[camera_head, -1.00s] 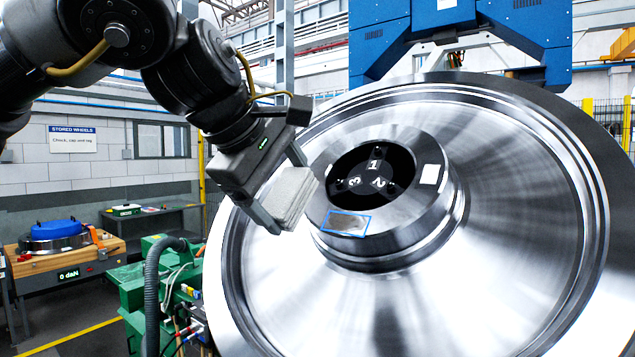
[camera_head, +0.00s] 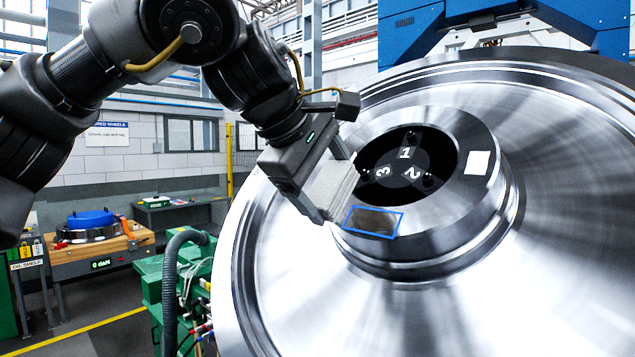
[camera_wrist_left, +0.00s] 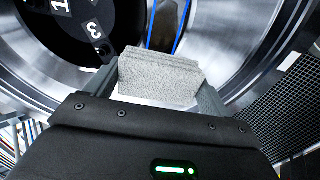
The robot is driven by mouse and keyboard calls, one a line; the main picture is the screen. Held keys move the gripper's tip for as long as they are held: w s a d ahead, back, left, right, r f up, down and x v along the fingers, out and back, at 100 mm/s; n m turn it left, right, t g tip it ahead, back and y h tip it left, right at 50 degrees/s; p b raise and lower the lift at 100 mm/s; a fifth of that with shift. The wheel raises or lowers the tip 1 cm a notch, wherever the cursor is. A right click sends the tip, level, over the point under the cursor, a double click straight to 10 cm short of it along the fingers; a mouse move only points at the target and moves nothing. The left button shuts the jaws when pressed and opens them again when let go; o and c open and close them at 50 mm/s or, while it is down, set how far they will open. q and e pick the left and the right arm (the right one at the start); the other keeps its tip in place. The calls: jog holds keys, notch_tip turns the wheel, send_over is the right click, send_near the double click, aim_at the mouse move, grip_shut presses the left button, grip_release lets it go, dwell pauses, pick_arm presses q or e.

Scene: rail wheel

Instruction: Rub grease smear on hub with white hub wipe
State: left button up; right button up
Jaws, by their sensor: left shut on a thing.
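The white hub wipe (camera_head: 332,188) is a pale folded pad held between the fingers of my left gripper (camera_head: 326,190). It also shows in the left wrist view (camera_wrist_left: 158,78), between both fingers. The grease smear (camera_head: 374,221) is a dark patch inside a blue outline on the hub face (camera_head: 440,217), just right of the wipe in the head view. The wipe's lower right edge is close to the outline's left end; I cannot tell whether they touch. In the wrist view the wipe hides most of the smear. My right gripper is not in view.
The large steel wheel (camera_head: 330,310) fills the right side. The hub's dark bore (camera_head: 407,166) holds a numbered three-lobed part. A white label (camera_head: 477,162) is on the hub's right. A green machine with a grey hose (camera_head: 170,290) stands at lower left, near the wheel rim.

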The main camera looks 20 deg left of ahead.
pick_arm(q)
jog(key=b+x, duration=0.1)
jog(key=x, duration=0.2)
jog(key=shift+w+a+f, duration=0.1)
jog(key=shift+w+a, duration=0.05)
jog(key=shift+w, duration=0.1)
jog(key=shift+s+b, duration=0.1)
jog(key=shift+b, duration=0.2)
jog(key=shift+w+f, duration=0.1)
jog(key=shift+w, duration=0.1)
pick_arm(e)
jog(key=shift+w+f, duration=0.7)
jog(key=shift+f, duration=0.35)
pick_arm(q)
jog(key=shift+s, duration=0.1)
jog(key=shift+w+f, duration=0.25)
jog(key=shift+w, duration=0.05)
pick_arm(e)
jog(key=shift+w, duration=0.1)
pick_arm(q)
jog(key=shift+w+d+f, duration=0.35)
jog(key=shift+w+f, duration=0.05)
jog(key=shift+f, duration=0.05)
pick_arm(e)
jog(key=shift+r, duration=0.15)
